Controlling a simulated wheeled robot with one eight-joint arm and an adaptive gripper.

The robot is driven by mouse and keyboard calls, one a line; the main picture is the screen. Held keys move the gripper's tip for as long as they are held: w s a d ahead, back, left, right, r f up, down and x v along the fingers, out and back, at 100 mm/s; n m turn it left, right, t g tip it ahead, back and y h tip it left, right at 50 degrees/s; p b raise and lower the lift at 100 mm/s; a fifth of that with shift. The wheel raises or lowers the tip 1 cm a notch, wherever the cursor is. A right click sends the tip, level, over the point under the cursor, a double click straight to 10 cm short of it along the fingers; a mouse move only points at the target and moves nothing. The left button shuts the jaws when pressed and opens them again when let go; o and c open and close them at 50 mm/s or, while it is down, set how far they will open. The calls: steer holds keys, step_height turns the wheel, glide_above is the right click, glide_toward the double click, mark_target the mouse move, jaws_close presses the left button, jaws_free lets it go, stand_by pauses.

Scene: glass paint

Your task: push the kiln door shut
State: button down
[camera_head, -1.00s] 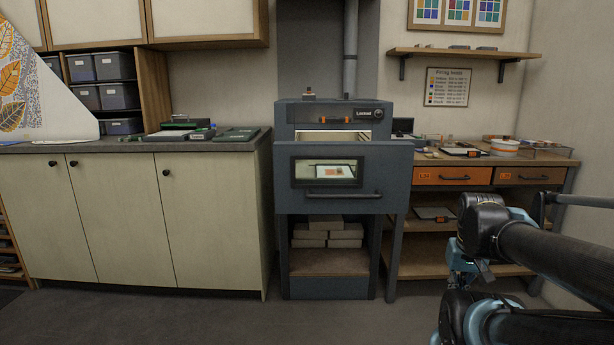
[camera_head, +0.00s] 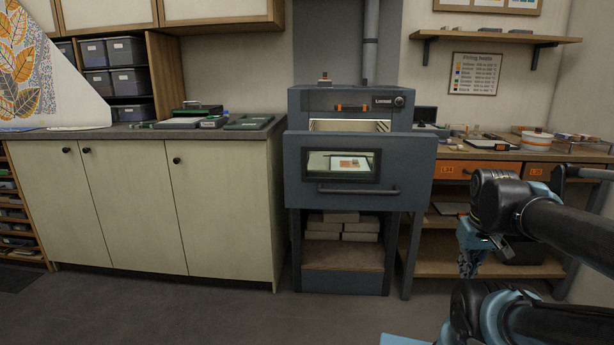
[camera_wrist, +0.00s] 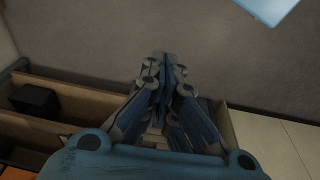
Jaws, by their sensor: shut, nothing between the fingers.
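The kiln (camera_head: 345,99) is a blue-grey box on a stand in the middle of the head view. Its door (camera_head: 300,188) has a window and a dark bar handle (camera_head: 358,190). The door stands out in front of the body, with a bright gap showing above its top edge. Through the window I see a tile with an orange-red patch (camera_head: 350,163). My gripper (camera_wrist: 163,62) is shut and empty in the wrist view, pointing down over the floor. In the head view it hangs low to the right of the kiln, partly hidden by my arm.
A cream cabinet (camera_head: 125,205) with a dark worktop stands left of the kiln. A wooden workbench with orange drawers (camera_head: 463,169) stands to the right, beside my arm. Bricks (camera_head: 340,226) lie under the kiln. The floor (camera_head: 200,310) in front is clear.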

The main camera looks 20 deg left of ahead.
mark_target(306, 174)
steer(key=w+a+r+n, duration=0.5)
steer(key=a+r+n, duration=0.4)
steer(key=a+n, duration=0.1)
steer(key=w+a+r+n, duration=0.5)
steer(key=a+r+n, duration=0.3)
steer(key=a+n, duration=0.15)
steer(key=s+a+r+n, duration=0.2)
steer(key=a+r+n, duration=0.1)
steer(key=a+n, duration=0.4)
steer(key=s+a+r+n, duration=0.1)
steer(key=a+r+n, duration=0.25)
steer(key=a, duration=0.65)
steer(key=s+a+r+n, duration=0.2)
steer(key=a+r+n, duration=0.1)
steer(key=a+n, duration=0.4)
steer(key=shift+m+t+y, duration=0.3)
steer(key=shift+m, duration=0.1)
steer(key=w+f, duration=0.1)
steer(key=f, duration=0.2)
steer(key=w+a+f, duration=0.1)
steer(key=w+f, duration=0.1)
steer(key=f, duration=0.1)
steer(key=w+a+f, duration=0.1)
steer(key=w+f, duration=0.1)
steer(key=f, duration=0.2)
steer(key=shift+a, duration=0.15)
steer(key=shift+w+a, duration=0.1)
steer(key=shift+w, duration=0.55)
